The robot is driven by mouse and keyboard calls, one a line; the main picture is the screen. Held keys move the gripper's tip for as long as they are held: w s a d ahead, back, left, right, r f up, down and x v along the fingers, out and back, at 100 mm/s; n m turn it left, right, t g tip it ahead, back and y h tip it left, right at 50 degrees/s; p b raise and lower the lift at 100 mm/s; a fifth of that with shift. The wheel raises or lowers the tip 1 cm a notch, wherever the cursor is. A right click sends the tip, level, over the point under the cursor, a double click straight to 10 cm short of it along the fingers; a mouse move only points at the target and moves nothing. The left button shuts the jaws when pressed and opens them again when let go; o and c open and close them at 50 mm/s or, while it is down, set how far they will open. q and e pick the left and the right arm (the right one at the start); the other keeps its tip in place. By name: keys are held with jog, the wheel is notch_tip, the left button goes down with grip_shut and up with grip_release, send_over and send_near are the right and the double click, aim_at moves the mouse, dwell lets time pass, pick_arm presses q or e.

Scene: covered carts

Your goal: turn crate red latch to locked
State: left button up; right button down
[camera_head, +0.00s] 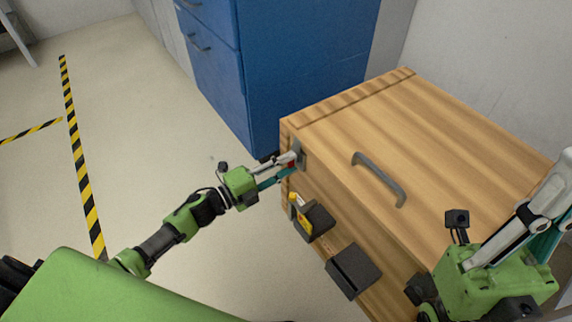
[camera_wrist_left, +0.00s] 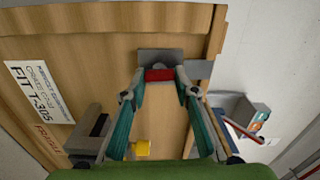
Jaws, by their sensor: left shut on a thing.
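The wooden crate (camera_head: 450,130) stands at the right in the head view, with a grey handle on its lid. The red latch (camera_wrist_left: 159,74) sits on a grey plate (camera_wrist_left: 160,55) near the crate's upper edge. My left gripper (camera_head: 294,161) reaches the crate's left corner. In the left wrist view its fingertips are closed on the two ends of the red latch, which lies crosswise between them. The latch is mostly hidden by the fingers in the head view. My right gripper (camera_head: 545,205) is over the crate's near right side; its fingertips run toward the picture edge, so its opening is unclear.
Two dark holders are on the crate's front; one (camera_head: 320,220) has a yellow-handled tool (camera_head: 299,210), the other (camera_head: 353,270) stands below it. A blue cabinet (camera_head: 270,60) stands behind the crate. The floor at left is clear, with yellow-black tape (camera_head: 78,150).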

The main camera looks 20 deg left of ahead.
pick_arm(q)
jog(key=shift+d, duration=0.1)
dwell(0.3)
jog(key=o, duration=1.1)
jog(key=shift+s, duration=0.1)
jog(key=v, duration=1.2)
